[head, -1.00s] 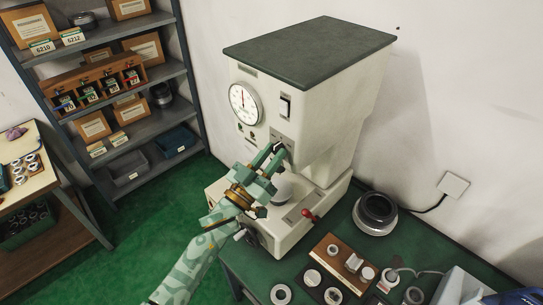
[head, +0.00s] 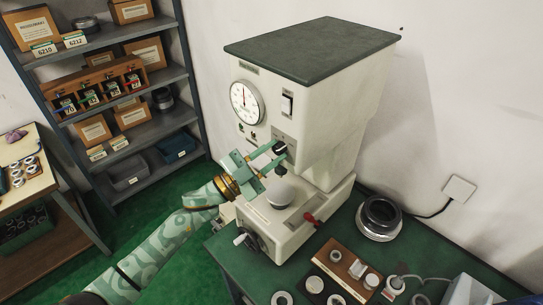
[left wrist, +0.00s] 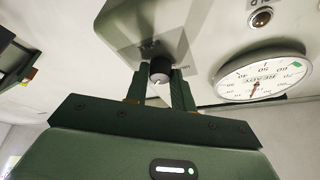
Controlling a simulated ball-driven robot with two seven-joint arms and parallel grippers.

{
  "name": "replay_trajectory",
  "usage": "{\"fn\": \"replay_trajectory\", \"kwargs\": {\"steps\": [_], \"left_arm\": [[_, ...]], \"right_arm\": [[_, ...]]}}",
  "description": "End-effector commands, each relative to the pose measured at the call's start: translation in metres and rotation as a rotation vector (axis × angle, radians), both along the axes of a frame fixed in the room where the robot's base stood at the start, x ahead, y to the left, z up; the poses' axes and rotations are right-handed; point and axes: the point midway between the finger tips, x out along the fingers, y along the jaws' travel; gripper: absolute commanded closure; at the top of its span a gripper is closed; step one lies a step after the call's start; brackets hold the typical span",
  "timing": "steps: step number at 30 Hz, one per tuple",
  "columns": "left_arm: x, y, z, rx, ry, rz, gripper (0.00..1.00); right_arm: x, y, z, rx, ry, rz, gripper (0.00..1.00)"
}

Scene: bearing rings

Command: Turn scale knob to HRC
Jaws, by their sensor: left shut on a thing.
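The hardness tester (head: 309,110) is a tall cream machine with a dark top, standing on the green bench. Its scale knob (left wrist: 160,71) is a small black knob with a white pointer line, on the machine's front plate. In the head view the knob (head: 281,147) is partly covered by my fingers. My left gripper (head: 275,152) is shut on the knob, with one finger on each side of it in the left wrist view (left wrist: 161,85). The scale lettering around the knob cannot be read. My right gripper is not in view.
The round dial (head: 246,102) is left of the knob, and a switch (head: 288,104) is above it. A dark ring (head: 379,217) and a wooden block (head: 346,270) lie on the bench to the right.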

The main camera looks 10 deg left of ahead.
Motion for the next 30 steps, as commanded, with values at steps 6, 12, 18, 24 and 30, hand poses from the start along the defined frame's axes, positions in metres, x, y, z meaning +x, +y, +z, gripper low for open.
{"fn": "replay_trajectory", "kwargs": {"steps": [6, 12, 18, 24, 30], "left_arm": [[0.0006, 0.0009, -0.0001, 0.076, -0.049, 0.0, 0.98], [0.0006, 0.0011, 0.0, 0.108, -0.07, 0.001, 0.98], [0.0006, 0.001, 0.0, 0.114, -0.074, 0.001, 0.98], [0.0006, 0.001, 0.0, 0.114, -0.074, 0.001, 0.98], [0.0005, 0.0009, 0.0002, 0.113, -0.073, 0.001, 0.54]], "right_arm": [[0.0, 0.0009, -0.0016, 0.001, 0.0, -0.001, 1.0], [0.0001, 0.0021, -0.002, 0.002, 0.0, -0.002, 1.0], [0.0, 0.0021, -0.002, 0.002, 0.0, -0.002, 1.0], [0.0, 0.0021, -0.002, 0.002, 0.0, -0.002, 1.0], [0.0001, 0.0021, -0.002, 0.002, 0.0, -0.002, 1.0]]}}
